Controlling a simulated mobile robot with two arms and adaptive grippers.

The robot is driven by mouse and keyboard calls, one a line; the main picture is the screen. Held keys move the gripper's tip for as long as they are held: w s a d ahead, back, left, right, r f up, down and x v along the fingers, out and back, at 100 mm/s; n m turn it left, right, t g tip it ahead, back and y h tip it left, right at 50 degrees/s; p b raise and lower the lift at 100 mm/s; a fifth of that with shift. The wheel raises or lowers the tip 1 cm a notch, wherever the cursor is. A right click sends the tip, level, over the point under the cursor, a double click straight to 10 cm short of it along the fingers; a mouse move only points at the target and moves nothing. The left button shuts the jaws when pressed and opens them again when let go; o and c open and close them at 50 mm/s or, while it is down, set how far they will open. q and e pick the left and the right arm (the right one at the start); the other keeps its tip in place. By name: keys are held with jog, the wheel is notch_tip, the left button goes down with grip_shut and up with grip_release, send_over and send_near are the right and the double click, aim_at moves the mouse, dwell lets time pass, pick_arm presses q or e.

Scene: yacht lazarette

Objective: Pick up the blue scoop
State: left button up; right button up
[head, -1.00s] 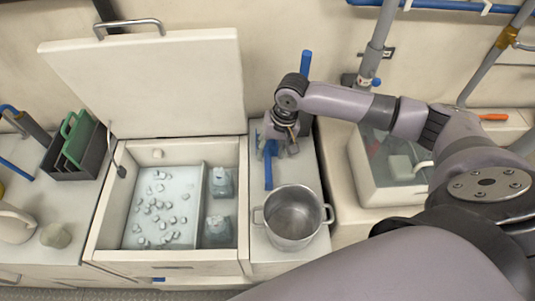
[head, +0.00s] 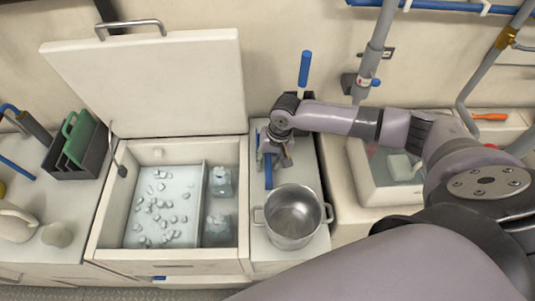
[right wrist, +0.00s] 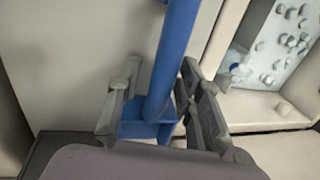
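The blue scoop (head: 268,172) lies on the narrow white counter between the open ice box and the wall-side arm. Its handle points toward the front, and part of it is hidden under my right gripper (head: 275,155). In the right wrist view the blue scoop (right wrist: 174,65) runs down between the two grey fingers of my right gripper (right wrist: 160,115). The fingers are apart, one on each side of the blue part, with a visible gap on the left. My left gripper is not in view.
A steel pot (head: 293,215) stands just in front of the scoop. The ice box (head: 100,215) with its raised lid (head: 150,85) is to the left. Another blue-handled item (head: 305,68) stands behind my wrist. A clear-sided bin (head: 385,195) sits to the right.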

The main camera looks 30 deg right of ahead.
grip_shut()
jog(key=shift+r, duration=0.1)
dwell(0.3)
notch_tip(320, 180, up, 20)
dwell(0.4)
